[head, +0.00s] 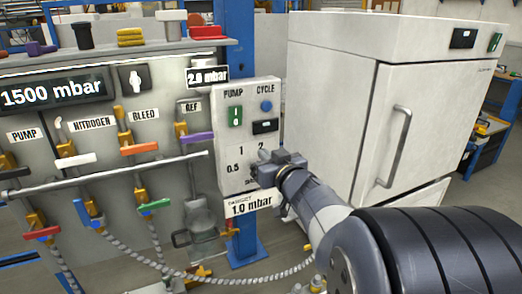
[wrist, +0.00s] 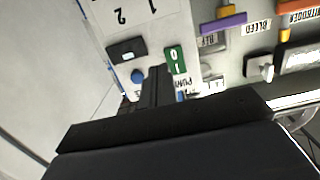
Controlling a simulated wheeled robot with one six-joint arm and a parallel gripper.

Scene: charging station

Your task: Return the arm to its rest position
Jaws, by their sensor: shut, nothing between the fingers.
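My gripper (head: 259,172) is in front of the lower part of the grey control box (head: 222,150), and it covers part of the dial area near the "2" and "0.5" marks. In the wrist view my gripper's dark fingers (wrist: 155,86) are together with nothing between them. They point toward the box, which shows turned in that view. I cannot tell whether the fingertips touch the box. The box carries a green pump switch (head: 235,116), a blue cycle button (head: 266,105) and a small dark display (head: 265,126).
A large white cabinet (head: 335,110) with a bar handle (head: 396,146) stands right of the box. At the left, a valve panel (head: 110,181) has coloured levers, a long rail (head: 100,178) and a display reading 1500 mbar (head: 52,92). A ribbed hose (head: 225,276) hangs low in front.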

